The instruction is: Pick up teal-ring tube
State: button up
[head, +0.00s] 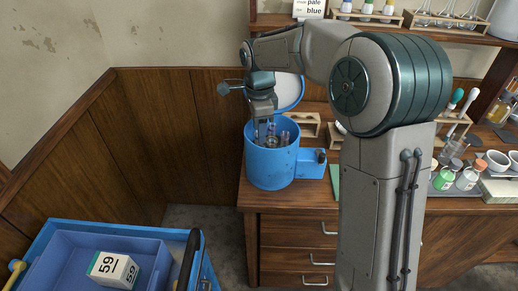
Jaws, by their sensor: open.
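A blue round pot (272,166), which looks like a centrifuge, stands on the wooden bench with its lid (290,92) raised behind it. Several small tubes (284,137) stand around a grey hub inside it. They are too small for me to tell which has a teal ring. My gripper (264,124) points down over the pot's opening, with its fingertips at about rim height among or just above the tubes. It is open. I cannot tell whether a tube lies between the fingers.
A blue box (311,163) juts from the pot's right side. A wooden rack (307,125) is behind. Bottles (466,175) and white mortars stand at the right. A blue cart (62,240) holding a box marked 59 (112,269) is at lower left.

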jog(key=shift+w+f+p, duration=0.15)
jog(key=shift+f+p, duration=0.1)
jog(key=shift+f, duration=1.1)
jog(key=shift+w+f+p, duration=0.15)
jog(key=shift+f+p, duration=0.05)
jog(key=shift+f, duration=1.15)
jog(key=c, duration=0.9)
